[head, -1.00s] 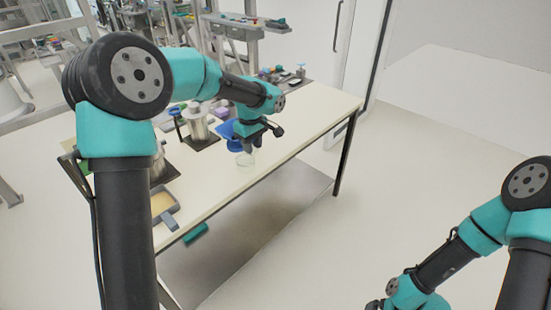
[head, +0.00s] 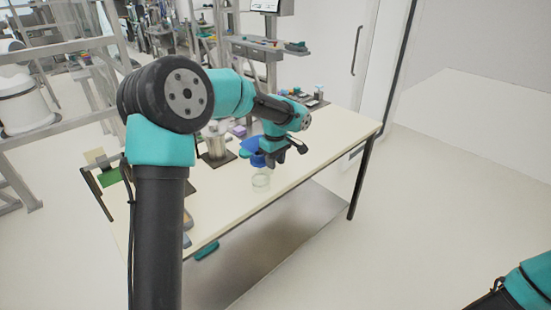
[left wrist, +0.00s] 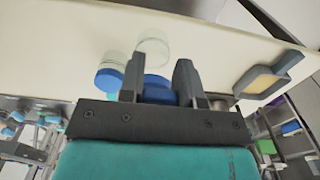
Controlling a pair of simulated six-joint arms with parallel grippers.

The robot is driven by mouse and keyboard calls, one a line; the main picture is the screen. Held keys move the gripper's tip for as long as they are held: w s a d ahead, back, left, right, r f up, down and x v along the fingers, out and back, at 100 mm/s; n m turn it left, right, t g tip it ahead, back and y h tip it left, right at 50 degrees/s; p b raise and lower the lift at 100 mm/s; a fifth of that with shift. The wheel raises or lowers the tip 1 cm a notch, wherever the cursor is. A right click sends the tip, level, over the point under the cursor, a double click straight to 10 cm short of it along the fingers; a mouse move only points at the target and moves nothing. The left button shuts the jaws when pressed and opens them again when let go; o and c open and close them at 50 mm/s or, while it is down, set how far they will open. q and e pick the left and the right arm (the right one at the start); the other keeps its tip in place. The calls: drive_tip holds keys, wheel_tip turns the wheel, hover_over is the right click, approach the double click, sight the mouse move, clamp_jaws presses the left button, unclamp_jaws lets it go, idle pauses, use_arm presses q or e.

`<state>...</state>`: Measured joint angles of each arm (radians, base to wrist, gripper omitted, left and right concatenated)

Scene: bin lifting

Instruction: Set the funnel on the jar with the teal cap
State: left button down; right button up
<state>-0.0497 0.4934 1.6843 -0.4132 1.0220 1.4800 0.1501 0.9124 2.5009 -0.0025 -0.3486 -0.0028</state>
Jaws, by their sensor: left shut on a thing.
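My left gripper (head: 280,158) is over the long cream table, with its fingers (left wrist: 159,76) shut on a blue funnel (left wrist: 158,95). The funnel's blue also shows beside the gripper in the head view (head: 258,161). A clear jar (head: 261,182) stands on the table just below the funnel in the head view. The left wrist view shows a clear jar (left wrist: 152,45) beyond the fingers and a blue-topped jar (left wrist: 109,79) left of them. A sliver of teal (left wrist: 111,95) shows behind the left finger; I cannot tell what it belongs to. My right gripper is out of view.
A metal canister (head: 216,143) on a dark base stands left of the gripper. A grey tray with a yellowish inside (left wrist: 262,80) shows at right in the left wrist view. Small items sit at the table's far end (head: 318,93). The table's right part is clear.

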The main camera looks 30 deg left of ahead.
use_arm(q)
drive_tip(key=shift+f, duration=2.55)
drive_tip(key=shift+f, duration=1.1)
idle(2.0)
drive_tip(key=shift+c, duration=1.3)
unclamp_jaws()
drive_tip(key=shift+r, duration=0.15)
wheel_tip(320, 180, up, 6)
drive_tip(key=shift+r, duration=0.15)
idle(0.5)
